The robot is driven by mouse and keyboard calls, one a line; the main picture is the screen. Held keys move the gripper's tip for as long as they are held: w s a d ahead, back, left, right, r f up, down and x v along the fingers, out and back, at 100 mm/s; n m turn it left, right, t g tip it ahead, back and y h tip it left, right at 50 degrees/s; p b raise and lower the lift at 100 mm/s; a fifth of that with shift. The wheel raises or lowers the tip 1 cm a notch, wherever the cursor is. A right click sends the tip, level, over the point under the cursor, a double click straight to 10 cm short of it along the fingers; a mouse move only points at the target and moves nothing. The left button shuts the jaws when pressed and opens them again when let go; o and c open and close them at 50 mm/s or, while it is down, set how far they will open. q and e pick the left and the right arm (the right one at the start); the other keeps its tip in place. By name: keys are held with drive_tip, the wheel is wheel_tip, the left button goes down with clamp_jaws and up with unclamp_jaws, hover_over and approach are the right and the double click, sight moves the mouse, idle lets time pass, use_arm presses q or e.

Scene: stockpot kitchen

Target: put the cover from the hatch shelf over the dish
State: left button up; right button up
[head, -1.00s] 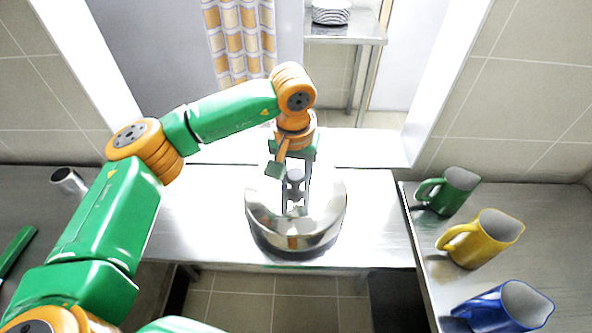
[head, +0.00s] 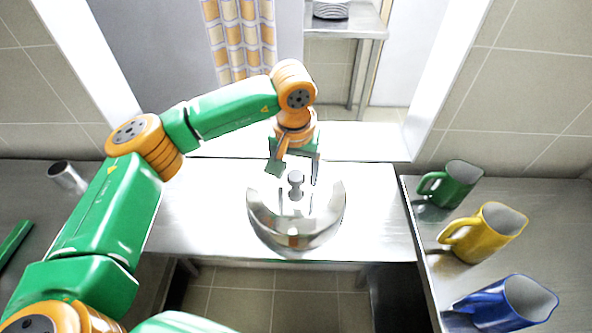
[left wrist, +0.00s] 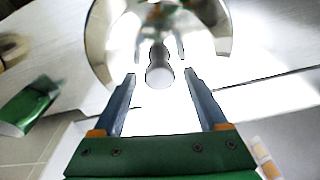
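The cover (head: 290,225) is a shiny steel dome with a grey knob (head: 296,181) on top, resting on the bright steel surface below the hatch opening. In the left wrist view the dome (left wrist: 110,40) lies beyond the fingers and its knob (left wrist: 160,70) shows between and just past the fingertips. My left gripper (head: 295,173) is open above the cover, one finger on each side of the knob, with clear gaps in the left wrist view (left wrist: 161,78). I see no dish; whether one is under the dome is hidden. My right gripper is not in view.
A metal cup (head: 67,178) and a green object (head: 14,243) lie on the left counter. Plates (head: 330,9) are stacked on a table behind the hatch.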

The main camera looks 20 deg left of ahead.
use_arm(q)
drive_tip(key=shift+r, duration=0.2)
drive_tip(key=shift+r+p, duration=0.85)
drive_tip(key=shift+p, duration=0.25)
drive_tip(key=shift+r+b, duration=0.5)
drive_tip(key=shift+b, duration=0.3)
wheel_tip(320, 180, up, 10)
drive_tip(key=s, duration=0.1)
drive_tip(key=shift+s, duration=0.2)
drive_tip(key=shift+d, duration=0.1)
